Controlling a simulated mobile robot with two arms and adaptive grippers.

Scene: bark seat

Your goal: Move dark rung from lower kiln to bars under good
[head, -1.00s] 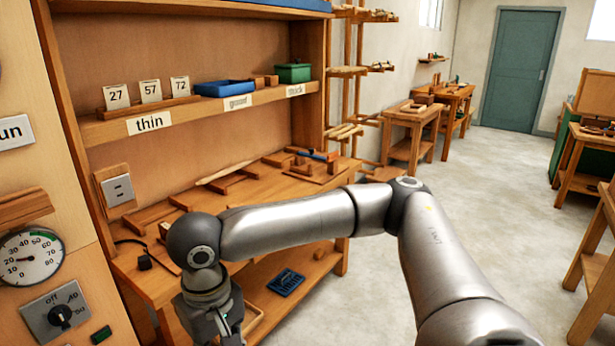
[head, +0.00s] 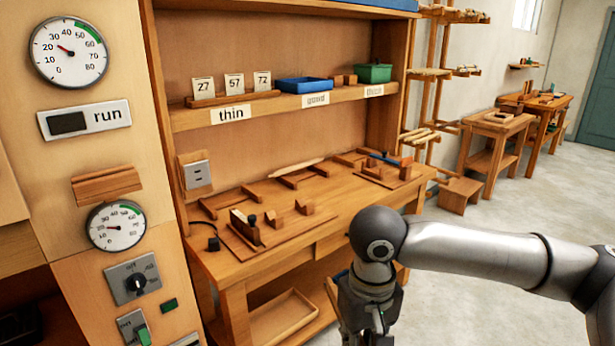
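I cannot make out a dark rung in this view. The kiln panel (head: 65,185) fills the left side, with a round gauge (head: 68,52) above and a second gauge (head: 116,225) below. The inside of the lower kiln does not show. The good label (head: 316,99) is on the shelf edge. Below it, low wooden bars (head: 287,181) lie on the workbench, with a pale stick (head: 297,167) at their back. My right gripper (head: 370,334) points down in front of the bench, cut off by the bottom edge; its fingertips are not clear. My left gripper is not in view.
The shelf holds number cards (head: 234,84), a blue tray (head: 304,85) and a green box (head: 373,73). A plane and blocks sit on a board (head: 280,232) at the bench front.

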